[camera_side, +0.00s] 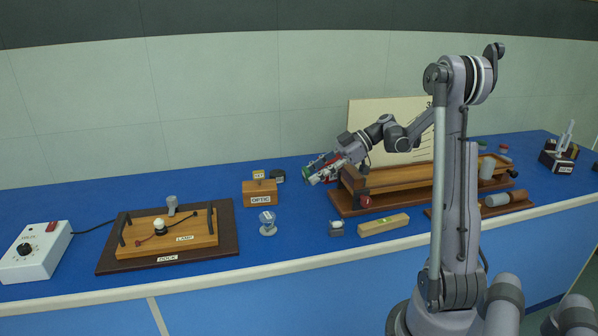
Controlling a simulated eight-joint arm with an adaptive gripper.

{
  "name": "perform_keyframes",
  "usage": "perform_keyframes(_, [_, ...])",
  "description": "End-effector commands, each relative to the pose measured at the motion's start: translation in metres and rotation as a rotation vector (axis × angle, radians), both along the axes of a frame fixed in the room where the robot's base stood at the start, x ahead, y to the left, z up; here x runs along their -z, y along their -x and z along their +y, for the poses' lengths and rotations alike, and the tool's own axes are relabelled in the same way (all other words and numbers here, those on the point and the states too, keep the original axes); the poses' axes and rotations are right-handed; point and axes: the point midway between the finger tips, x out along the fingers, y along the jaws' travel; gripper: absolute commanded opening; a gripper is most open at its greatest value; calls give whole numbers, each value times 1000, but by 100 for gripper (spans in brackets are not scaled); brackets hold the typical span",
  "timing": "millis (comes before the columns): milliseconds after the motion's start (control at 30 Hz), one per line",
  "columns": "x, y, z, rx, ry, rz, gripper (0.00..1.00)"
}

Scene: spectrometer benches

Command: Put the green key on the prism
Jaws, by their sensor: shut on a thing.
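My gripper (319,173) is above the blue bench at the left end of the long wooden apparatus. It is shut on the green key (314,162), a small green piece showing at the fingers; the key's shape is mostly hidden and small. The prism is hard to pick out. A clear, pale piece on a round foot (268,222) stands on the bench below and left of my gripper. A small dark block with a pale top (336,229) stands below my gripper. I cannot tell which of them, if either, is the prism.
A wooden block labelled OPTIC (260,193) stands left of my gripper. The lamp board (167,240) on a dark dock and a white control box (36,252) are farther left. A pale wooden bar (384,224) lies at the front. Bare blue bench lies between them.

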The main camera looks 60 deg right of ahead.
Motion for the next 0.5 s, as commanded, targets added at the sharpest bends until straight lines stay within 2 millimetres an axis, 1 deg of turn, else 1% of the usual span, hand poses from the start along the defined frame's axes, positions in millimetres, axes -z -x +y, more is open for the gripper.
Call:
perform_keyframes(100, [-14,6,-3,31,-51,-48,4])
perform_keyframes(233, [-19,5,-1,38,-74,-71,4])
perform_keyframes(367, [-9,-9,11,35,-78,-75,4])
perform_keyframes(500, [8,-31,29,34,-77,-76,4])
